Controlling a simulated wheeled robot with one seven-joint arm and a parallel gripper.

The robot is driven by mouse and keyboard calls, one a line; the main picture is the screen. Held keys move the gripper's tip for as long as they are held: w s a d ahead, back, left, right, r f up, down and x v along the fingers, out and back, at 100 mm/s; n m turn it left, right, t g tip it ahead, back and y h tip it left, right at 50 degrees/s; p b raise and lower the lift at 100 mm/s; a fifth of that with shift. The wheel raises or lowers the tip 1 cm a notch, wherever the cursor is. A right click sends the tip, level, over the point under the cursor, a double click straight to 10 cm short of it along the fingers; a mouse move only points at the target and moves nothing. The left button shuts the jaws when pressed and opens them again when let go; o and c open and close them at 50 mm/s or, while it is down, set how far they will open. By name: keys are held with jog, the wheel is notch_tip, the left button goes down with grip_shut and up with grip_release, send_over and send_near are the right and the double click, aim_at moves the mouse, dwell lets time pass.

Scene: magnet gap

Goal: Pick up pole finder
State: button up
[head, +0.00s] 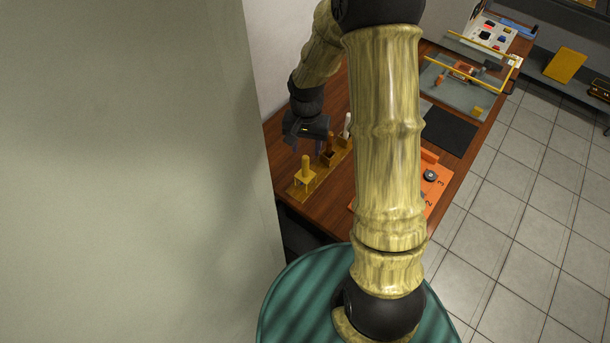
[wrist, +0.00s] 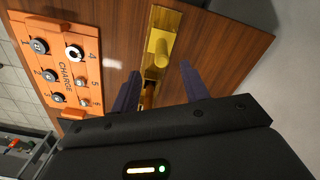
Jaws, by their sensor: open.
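A yellow rack (head: 308,189) on the wooden table holds upright tools in a row. They are a yellow-handled piece (head: 305,163) at the near end, a brown piece (head: 328,155) in the middle and a white-topped piece (head: 347,122) at the far end. I cannot tell for sure which is the pole finder. My gripper (head: 305,143) is above the rack near the brown piece. In the wrist view my gripper (wrist: 158,76) is open, its dark fingers on either side of the rack. An amber-brown piece (wrist: 148,95) shows between them, its lower part hidden by the gripper body.
An orange board marked CHARGE (wrist: 66,62) with several round dark pieces lies beside the rack. A black mat (head: 449,131) and a glass-topped fixture (head: 455,88) are farther along the table. A pale wall (head: 130,150) stands close on the left.

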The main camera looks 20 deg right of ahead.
aim_at(305, 164)
jog(key=shift+f, duration=1.75)
jog(key=shift+f, duration=0.1)
jog(key=shift+w+a+f+p, duration=0.1)
jog(key=shift+f+p, duration=0.95)
jog(key=shift+f, duration=1.45)
grip_shut()
